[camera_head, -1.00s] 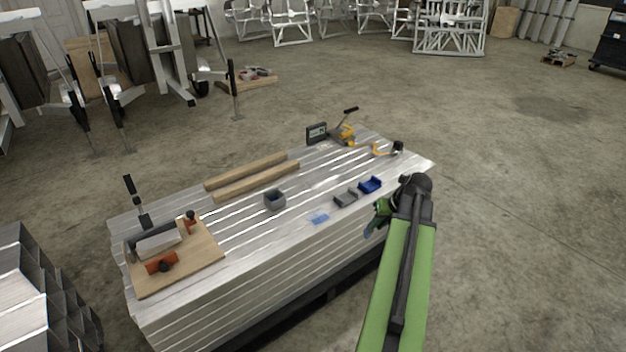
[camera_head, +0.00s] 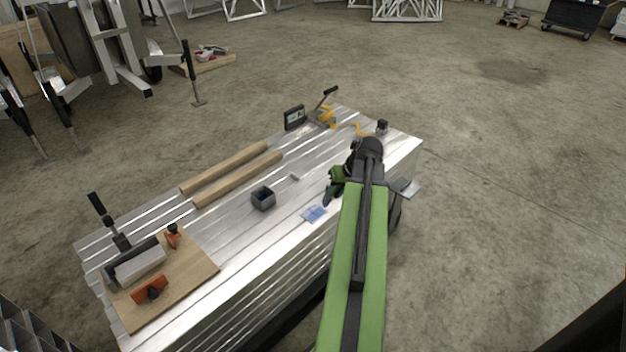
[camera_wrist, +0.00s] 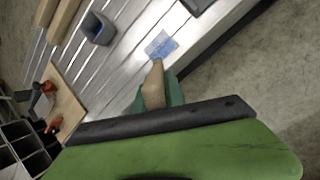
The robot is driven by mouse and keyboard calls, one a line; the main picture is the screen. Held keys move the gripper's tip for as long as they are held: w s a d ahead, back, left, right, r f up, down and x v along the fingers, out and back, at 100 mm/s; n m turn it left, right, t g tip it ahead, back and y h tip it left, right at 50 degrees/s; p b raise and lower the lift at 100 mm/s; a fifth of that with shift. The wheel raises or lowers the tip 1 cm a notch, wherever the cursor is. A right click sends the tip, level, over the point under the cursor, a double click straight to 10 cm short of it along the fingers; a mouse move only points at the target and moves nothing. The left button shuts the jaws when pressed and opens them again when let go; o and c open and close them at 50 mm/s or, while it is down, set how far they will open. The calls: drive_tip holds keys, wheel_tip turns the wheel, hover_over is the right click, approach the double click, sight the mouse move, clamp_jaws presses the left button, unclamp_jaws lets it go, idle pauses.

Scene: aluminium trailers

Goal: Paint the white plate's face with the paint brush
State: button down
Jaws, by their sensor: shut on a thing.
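The white plate (camera_head: 315,213) appears as a small, flat, pale square with uneven blue patches, lying near the table's front edge. It also shows in the wrist view (camera_wrist: 161,45). My gripper (camera_head: 332,188) is over the table, just beyond and to the right of the plate in the head view. In the wrist view it is shut on a tan piece, apparently the paint brush (camera_wrist: 153,87), which points at the plate. I cannot tell whether the brush tip touches the plate. The gripper's grip is partly hidden by my own wrist.
A grey square cup (camera_head: 263,198) stands left of the plate. Two wooden bars (camera_head: 238,179) lie behind it. A board (camera_head: 190,281) with clamps is at the left; a yellow tool (camera_head: 326,114) is at the back.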

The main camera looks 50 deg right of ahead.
drive_tip(key=w+a+r+m+t+y, duration=0.1)
drive_tip(key=w+a+r+t+y, duration=0.1)
drive_tip(key=w, duration=0.5)
wheel_tip(320, 180, down, 5)
drive_tip(key=b, duration=0.5)
drive_tip(key=shift+d+b, duration=0.1)
drive_tip(key=shift+b, duration=0.2)
